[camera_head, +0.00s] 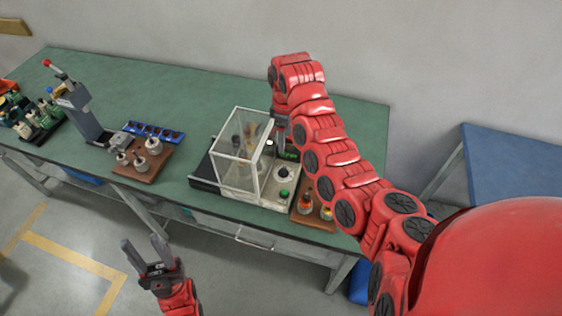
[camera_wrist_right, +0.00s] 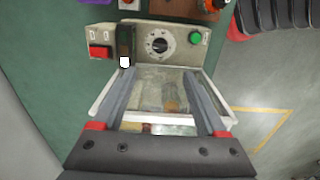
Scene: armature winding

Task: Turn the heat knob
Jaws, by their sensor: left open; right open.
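The heat knob (camera_head: 283,173) is a black knob on a pale round dial, on the machine's light control panel. In the right wrist view the knob (camera_wrist_right: 160,42) lies beyond my fingertips, between a black display (camera_wrist_right: 125,40) and a green button (camera_wrist_right: 195,38). My right gripper (camera_wrist_right: 161,76) is open, with its fingers spread over the clear-walled box (camera_wrist_right: 160,102), short of the knob and apart from it. My left gripper (camera_head: 146,252) is open and empty, in front of the bench.
The clear box (camera_head: 240,150) stands left of the panel. A wooden board (camera_head: 318,217) with small parts is to its right. A press (camera_head: 84,115), a blue tray (camera_head: 153,132) and a brown board (camera_head: 142,168) with metal parts are further left. Green bench top is free behind.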

